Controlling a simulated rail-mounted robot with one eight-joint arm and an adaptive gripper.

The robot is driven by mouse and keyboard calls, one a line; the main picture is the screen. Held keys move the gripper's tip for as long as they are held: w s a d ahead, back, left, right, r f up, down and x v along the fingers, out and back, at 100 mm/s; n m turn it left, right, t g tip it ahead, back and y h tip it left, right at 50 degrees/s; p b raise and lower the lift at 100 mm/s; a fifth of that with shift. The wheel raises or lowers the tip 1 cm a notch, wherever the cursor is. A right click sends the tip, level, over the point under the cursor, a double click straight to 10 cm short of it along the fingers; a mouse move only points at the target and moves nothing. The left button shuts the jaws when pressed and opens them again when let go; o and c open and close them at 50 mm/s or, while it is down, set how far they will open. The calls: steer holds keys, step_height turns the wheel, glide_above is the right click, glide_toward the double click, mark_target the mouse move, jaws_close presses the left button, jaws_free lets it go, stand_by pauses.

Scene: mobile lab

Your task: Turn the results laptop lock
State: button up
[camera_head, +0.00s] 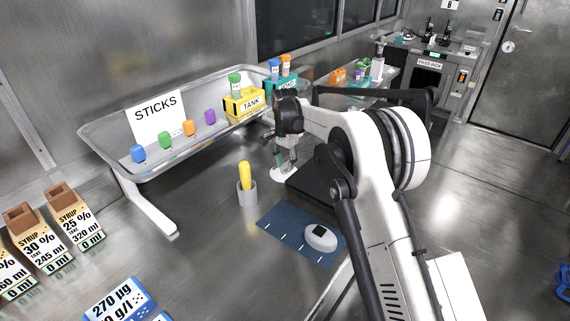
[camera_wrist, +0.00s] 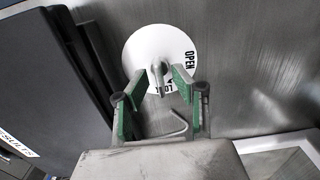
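The lock is a round white dial (camera_wrist: 146,48) with a grey lever (camera_wrist: 159,77) at its centre and the words OPEN and, partly covered, LOCK. In the head view the dial (camera_head: 283,174) lies on the metal surface beside the dark laptop (camera_head: 313,181). The laptop (camera_wrist: 45,85) stands at the left in the wrist view, with part of a RESULTS label. My gripper (camera_wrist: 160,86) is open over the dial, with its green-padded fingers on either side of the lever. Gaps show between pads and lever. In the head view my gripper (camera_head: 285,153) is above the dial.
A yellow stick in a grey holder (camera_head: 247,194) and a blue mat (camera_head: 275,233) with a white oval device (camera_head: 321,238) are nearby. Syrup boxes (camera_head: 38,246) are at the left.

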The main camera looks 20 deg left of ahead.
steer(key=shift+c, duration=0.2)
jaws_close()
steer(key=shift+n, duration=0.3)
steer(key=n+b, duration=0.1)
steer(key=n, duration=0.1)
steer(key=shift+a+n, duration=0.1)
steer(key=shift+n, duration=0.3)
steer(key=n+b, duration=0.1)
steer(key=n, duration=0.3)
steer(key=shift+a, duration=0.1)
steer(key=n+b, duration=0.1)
steer(key=n, duration=0.4)
steer(key=shift+a+n, duration=0.1)
steer(key=shift+n, duration=0.3)
steer(key=n+b, duration=0.1)
steer(key=n, duration=0.3)
steer(key=shift+s+n, duration=0.15)
steer(key=shift+n, duration=0.15)
